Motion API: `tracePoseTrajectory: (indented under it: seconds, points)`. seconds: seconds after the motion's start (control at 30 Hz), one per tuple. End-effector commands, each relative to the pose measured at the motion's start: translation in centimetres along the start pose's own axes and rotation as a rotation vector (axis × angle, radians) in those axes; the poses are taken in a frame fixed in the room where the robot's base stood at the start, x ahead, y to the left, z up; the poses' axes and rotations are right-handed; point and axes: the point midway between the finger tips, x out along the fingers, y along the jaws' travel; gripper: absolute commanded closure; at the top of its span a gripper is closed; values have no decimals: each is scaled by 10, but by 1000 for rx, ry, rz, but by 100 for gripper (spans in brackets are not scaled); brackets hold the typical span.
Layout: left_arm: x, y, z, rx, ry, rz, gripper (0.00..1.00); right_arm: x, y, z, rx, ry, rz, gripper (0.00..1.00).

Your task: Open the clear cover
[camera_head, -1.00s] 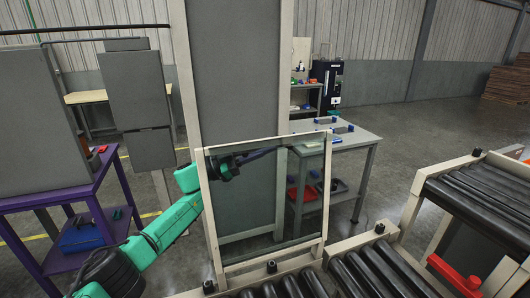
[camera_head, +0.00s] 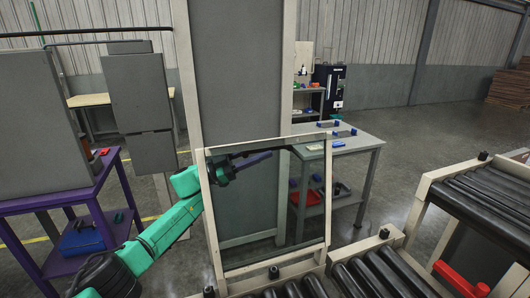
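The clear cover (camera_head: 268,212) is a see-through pane in a cream frame, standing nearly upright at the centre of the head view. Its lower edge is close to the roller conveyor. My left gripper (camera_head: 258,157) shows through the pane, near the upper left of the cover; my green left arm reaches behind the cover's left side. The gripper's dark fingers point right, close to the top edge. I cannot tell whether they touch the cover or whether they are open. My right gripper is not in view.
Black conveyor rollers (camera_head: 375,278) lie at the lower right, with a raised roller section (camera_head: 485,205) beyond. A tall grey panel (camera_head: 234,75) stands behind the cover. A purple table (camera_head: 70,200) is at the left and a grey workbench (camera_head: 362,142) at the back right.

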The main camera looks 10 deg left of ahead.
Motion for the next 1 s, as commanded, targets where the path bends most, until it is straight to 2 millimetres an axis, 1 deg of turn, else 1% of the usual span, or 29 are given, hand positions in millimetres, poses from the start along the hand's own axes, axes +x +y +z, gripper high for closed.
tracePoseTrajectory:
  seconds: [0.03,0.2,0.3,0.4,0.5,0.57,1.0]
  points:
    - [-15,2,7,1,-6,-3,68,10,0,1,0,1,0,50]
    - [-68,2,9,0,-7,-5,68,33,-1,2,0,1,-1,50]
    - [-96,2,8,-1,-6,-3,68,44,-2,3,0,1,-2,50]
    - [-116,2,7,-1,-6,-3,68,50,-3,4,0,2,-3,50]
    - [-127,1,4,-3,-4,-1,68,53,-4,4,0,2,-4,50]
    - [-130,1,3,-3,-4,-1,68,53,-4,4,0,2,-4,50]
    - [-130,0,3,-4,-5,-4,68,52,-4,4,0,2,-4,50]
